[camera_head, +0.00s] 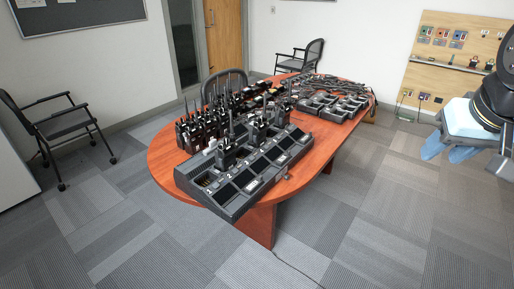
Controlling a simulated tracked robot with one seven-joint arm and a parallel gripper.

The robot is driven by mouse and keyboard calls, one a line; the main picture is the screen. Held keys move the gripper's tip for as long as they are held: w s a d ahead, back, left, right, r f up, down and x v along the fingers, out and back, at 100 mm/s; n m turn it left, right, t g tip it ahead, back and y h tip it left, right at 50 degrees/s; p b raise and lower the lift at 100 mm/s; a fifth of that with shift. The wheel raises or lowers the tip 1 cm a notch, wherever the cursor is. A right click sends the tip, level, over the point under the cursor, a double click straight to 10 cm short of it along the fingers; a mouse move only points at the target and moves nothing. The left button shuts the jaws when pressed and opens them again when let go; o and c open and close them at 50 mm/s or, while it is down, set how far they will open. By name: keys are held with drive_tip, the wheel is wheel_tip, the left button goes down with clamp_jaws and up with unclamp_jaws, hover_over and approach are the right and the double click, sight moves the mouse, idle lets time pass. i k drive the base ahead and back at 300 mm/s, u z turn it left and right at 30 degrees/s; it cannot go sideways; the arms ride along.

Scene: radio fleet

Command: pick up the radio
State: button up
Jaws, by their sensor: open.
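Several black handheld radios with antennas stand on the oval reddish-brown table (165,160). One radio (228,155) stands upright in the near multi-bay charger (243,206). Another radio (259,130) stands farther back, and one more (283,114) behind that. A dense row of radios (195,130) stands along the table's left side. I cannot tell which one the task means. My gripper (448,151), pale with blue finger-like parts, is at the right edge, partly cut off. It is open and well apart from the table and the radios, with nothing seen between its fingers.
More chargers (325,106) and a dark pile of gear (335,84) cover the table's far right. Chairs stand at the left (68,122), behind the table (225,82) and at the back (300,58). A wooden pegboard (440,70) is on the right. Carpet between table and gripper is clear.

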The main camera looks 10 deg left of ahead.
sight(260, 131)
drive_tip(key=k, duration=0.45)
drive_tip(key=u, duration=1.4)
drive_tip(key=i, duration=1.5)
